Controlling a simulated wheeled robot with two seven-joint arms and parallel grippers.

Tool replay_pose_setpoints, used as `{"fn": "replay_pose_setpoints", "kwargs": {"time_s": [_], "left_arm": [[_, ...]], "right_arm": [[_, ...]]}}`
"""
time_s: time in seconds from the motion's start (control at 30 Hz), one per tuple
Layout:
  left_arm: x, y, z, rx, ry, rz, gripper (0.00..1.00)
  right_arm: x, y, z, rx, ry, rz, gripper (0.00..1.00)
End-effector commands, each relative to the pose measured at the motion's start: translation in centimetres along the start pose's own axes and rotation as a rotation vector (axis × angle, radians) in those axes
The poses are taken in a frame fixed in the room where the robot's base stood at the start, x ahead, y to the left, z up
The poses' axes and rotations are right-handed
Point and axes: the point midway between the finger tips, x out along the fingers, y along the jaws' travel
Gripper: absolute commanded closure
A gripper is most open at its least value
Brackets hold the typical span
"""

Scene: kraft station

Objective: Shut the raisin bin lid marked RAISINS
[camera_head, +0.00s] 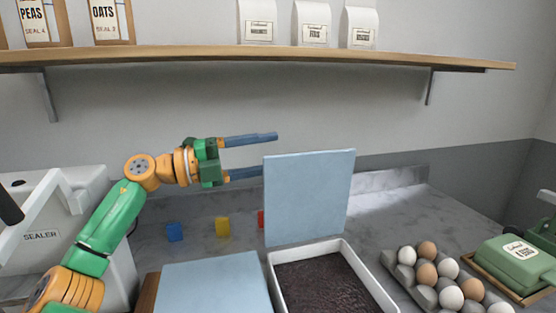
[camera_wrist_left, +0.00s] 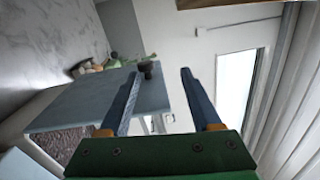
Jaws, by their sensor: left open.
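The raisin bin (camera_head: 382,293) is a white open-topped box of dark raisins (camera_head: 325,285) at the bottom centre of the head view. Its pale blue lid (camera_head: 308,198) stands nearly upright at the bin's back edge; no RAISINS marking is readable. The lid also shows in the left wrist view (camera_wrist_left: 85,105), with dark contents (camera_wrist_left: 62,142) below it. My left gripper (camera_head: 270,154) is open and empty at the lid's upper left edge. Its lower finger ends at that edge; I cannot tell whether it touches. The gripper also shows in the left wrist view (camera_wrist_left: 158,72). My right gripper is out of view.
A flat blue lid (camera_head: 205,285) lies left of the bin. Blue (camera_head: 175,232) and yellow (camera_head: 222,227) blocks stand behind. An egg tray (camera_head: 410,277) and green box (camera_head: 515,262) are right, a white sealer (camera_head: 45,235) left. A shelf (camera_head: 270,56) runs above.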

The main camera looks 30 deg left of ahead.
Motion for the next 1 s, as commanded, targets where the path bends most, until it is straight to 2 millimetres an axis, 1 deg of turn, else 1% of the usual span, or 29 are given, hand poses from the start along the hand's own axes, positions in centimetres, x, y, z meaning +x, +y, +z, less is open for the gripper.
{"fn": "replay_pose_setpoints", "kwargs": {"time_s": [0.03,0.07,0.1,0.17,0.3,0.4,0.5,0.6,0.77,0.8,0.87,0.9,0.97,1.0], "left_arm": [[-0.3,1.1,0.1,-0.031,0.003,0.035,0.35],[-0.4,1.6,0.1,-0.048,0.004,0.052,0.35],[-0.4,2.0,0.1,-0.062,0.008,0.067,0.35],[0.2,2.1,0.1,-0.075,0.011,0.075,0.35],[3.0,1.8,0.0,-0.075,0.013,0.071,0.35],[4.9,2.0,0.0,-0.074,0.011,0.071,0.35],[6.1,2.3,0.0,-0.072,0.011,0.071,0.35],[6.5,2.5,0.0,-0.071,0.008,0.07,0.35],[6.5,2.7,0.0,-0.07,0.008,0.07,0.35],[6.5,2.7,0.0,-0.07,0.008,0.07,0.41],[6.5,2.7,0.0,-0.07,0.008,0.07,0.57],[6.5,2.7,0.0,-0.07,0.008,0.07,0.68],[6.5,2.7,0.0,-0.07,0.008,0.07,0.84],[6.5,2.7,0.0,-0.07,0.008,0.07,0.95]], "right_arm": [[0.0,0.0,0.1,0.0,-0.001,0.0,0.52],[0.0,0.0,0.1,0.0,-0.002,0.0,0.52],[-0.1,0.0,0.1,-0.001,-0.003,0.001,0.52],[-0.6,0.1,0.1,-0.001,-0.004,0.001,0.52],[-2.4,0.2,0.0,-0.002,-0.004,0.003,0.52],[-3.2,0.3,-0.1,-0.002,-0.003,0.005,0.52],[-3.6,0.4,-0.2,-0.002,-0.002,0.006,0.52],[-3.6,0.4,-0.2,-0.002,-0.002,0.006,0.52],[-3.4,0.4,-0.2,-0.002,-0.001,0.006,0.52],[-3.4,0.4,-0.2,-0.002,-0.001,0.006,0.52],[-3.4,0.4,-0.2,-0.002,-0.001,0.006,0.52],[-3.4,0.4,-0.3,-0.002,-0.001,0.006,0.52],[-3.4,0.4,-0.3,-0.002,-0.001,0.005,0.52],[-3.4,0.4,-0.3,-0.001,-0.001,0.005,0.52]]}}
